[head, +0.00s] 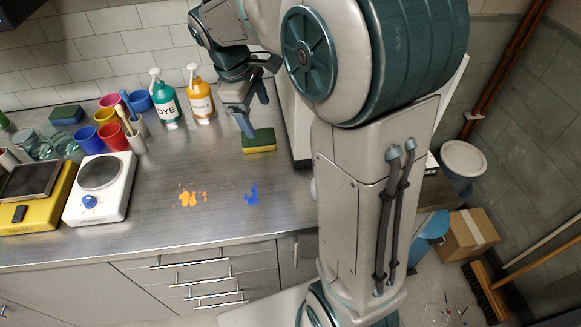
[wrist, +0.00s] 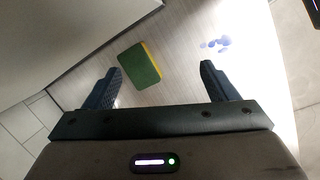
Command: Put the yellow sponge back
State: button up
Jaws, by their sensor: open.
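The yellow sponge (head: 260,147) has a green top layer and lies flat on the steel bench, left of a pale upright box. It also shows in the wrist view (wrist: 139,66), green face up with a yellow edge, beyond and between the fingertips, nearer the left finger. My gripper (head: 246,116) is open and empty, just above and to the left of the sponge in the head view. Its two dark fingers (wrist: 159,77) are spread apart in the wrist view, not touching the sponge.
Another sponge (head: 66,115) lies by the back wall. Dye bottles (head: 166,103), coloured cups (head: 113,136) and a stirrer (head: 100,190) stand to the left. Orange (head: 190,198) and blue (head: 252,194) spills mark the bench. The bench front is otherwise clear.

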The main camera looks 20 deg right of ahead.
jog(key=s+d+f+m+t+y, duration=0.1)
jog(key=s+m, duration=0.4)
jog(key=s, duration=0.4)
jog(key=s+d+f+m+t+y, duration=0.1)
jog(key=s+m, duration=0.4)
jog(key=s, duration=0.5)
jog(key=shift+m+t+y, duration=0.3)
jog(key=shift+t+y, duration=0.1)
jog(key=shift+w, duration=0.1)
